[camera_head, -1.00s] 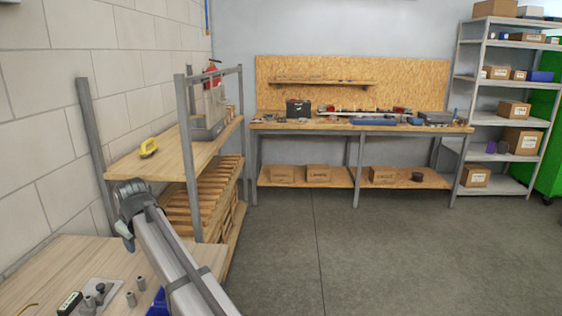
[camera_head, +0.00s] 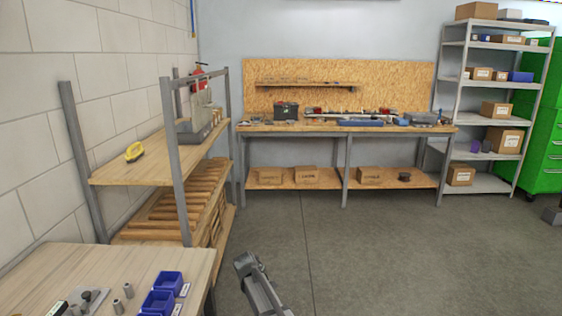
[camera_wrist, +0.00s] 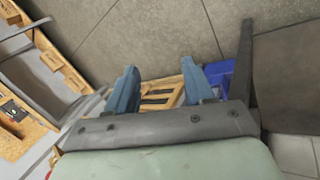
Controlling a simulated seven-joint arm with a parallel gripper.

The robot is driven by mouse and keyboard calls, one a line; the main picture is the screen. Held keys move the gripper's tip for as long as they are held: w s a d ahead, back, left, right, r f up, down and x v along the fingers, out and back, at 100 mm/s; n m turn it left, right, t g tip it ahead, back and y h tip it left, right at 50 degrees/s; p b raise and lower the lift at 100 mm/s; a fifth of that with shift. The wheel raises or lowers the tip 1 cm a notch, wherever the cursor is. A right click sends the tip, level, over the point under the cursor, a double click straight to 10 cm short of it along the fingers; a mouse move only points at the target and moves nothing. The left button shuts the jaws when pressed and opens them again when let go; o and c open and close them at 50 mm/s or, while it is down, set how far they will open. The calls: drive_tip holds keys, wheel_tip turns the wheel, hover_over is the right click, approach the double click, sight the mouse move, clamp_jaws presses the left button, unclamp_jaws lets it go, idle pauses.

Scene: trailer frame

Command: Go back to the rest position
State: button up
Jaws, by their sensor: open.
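My gripper shows in the wrist view (camera_wrist: 155,92) with its two blue fingers apart and nothing between them. Behind the fingers, some wooden slats and a blue surface show in the background. In the head view my grey arm is at the bottom centre, over the floor and to the right of the near wooden table (camera_head: 130,262). The fingers cannot be made out in the head view.
Blue bins (camera_head: 158,302) and several small metal cylinders lie on the near table. A wooden shelf rack (camera_head: 140,170) holds a yellow tool (camera_head: 134,151). A workbench (camera_head: 290,127) and a metal shelf (camera_head: 497,97) stand at the back. The grey floor (camera_head: 380,260) is clear.

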drive_tip(key=s+d+f+m+g, duration=0.3)
drive_tip(key=s+d+f, duration=0.6)
drive_tip(key=s+f, duration=0.3)
drive_tip(key=s+d+f+m+g, duration=0.3)
drive_tip(key=s+d+f, duration=0.6)
drive_tip(key=s+f, duration=0.35)
drive_tip(key=s+d+f+m+g, duration=0.2)
drive_tip(key=s, duration=0.9)
drive_tip(key=s+d+f+m+g+y, duration=0.1)
drive_tip(key=s+d+f+m+g, duration=0.1)
drive_tip(key=s, duration=0.9)
drive_tip(key=s+d+f+m+g, duration=0.2)
drive_tip(key=s+d+m, duration=0.1)
drive_tip(key=s, duration=0.9)
drive_tip(key=shift+d+m+g+y, duration=0.3)
drive_tip(key=shift+y, duration=0.1)
drive_tip(key=shift+f, duration=0.1)
